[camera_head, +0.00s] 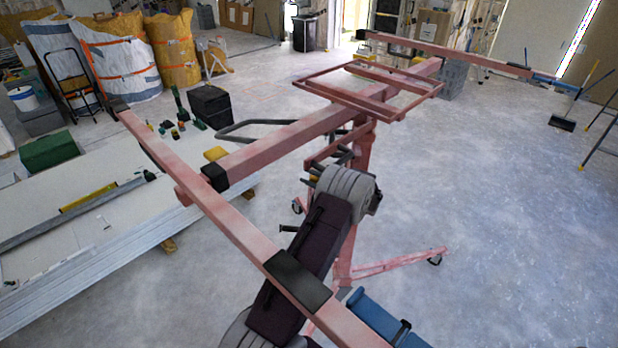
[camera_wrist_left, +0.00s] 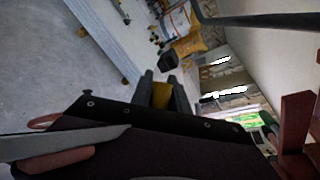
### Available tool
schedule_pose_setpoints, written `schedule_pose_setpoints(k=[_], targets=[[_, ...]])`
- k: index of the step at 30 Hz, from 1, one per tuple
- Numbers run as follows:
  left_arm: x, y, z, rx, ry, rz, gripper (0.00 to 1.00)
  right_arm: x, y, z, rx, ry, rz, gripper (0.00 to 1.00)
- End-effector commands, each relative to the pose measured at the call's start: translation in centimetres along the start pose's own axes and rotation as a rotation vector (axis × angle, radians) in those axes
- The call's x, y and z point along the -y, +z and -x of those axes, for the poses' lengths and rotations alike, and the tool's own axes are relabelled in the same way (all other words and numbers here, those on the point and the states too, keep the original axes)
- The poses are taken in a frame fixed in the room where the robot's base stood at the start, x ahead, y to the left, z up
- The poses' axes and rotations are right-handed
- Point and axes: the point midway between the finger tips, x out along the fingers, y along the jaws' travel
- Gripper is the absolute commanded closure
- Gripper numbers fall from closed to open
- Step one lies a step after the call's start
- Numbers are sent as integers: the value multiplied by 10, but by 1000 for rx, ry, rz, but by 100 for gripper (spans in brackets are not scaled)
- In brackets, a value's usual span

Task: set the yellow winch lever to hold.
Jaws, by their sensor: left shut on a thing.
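The yellow winch lever (camera_wrist_left: 161,95) shows in the left wrist view as a small yellow piece between two dark fingers. My left gripper (camera_wrist_left: 162,92) is shut on it. In the head view my left gripper (camera_head: 313,174) is beside the pink mast of the panel lift (camera_head: 362,160), at the end of my grey and dark arm; the lever cannot be made out clearly there. My right gripper is in neither view.
The lift's pink crossbar (camera_head: 270,150) and long front rail (camera_head: 225,215) run above and before my left arm. A pink frame (camera_head: 325,84) tops the lift. White boards (camera_head: 100,215) lie at the left. The floor (camera_head: 520,210) is open at the right.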

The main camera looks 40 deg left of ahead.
Motion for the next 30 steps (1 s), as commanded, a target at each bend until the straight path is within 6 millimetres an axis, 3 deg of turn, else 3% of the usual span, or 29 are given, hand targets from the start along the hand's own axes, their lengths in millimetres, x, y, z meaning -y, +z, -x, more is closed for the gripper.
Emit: schedule_pose_setpoints(k=[30], targets=[[-5,-3,-2,-15,12,15,100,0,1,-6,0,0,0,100]])
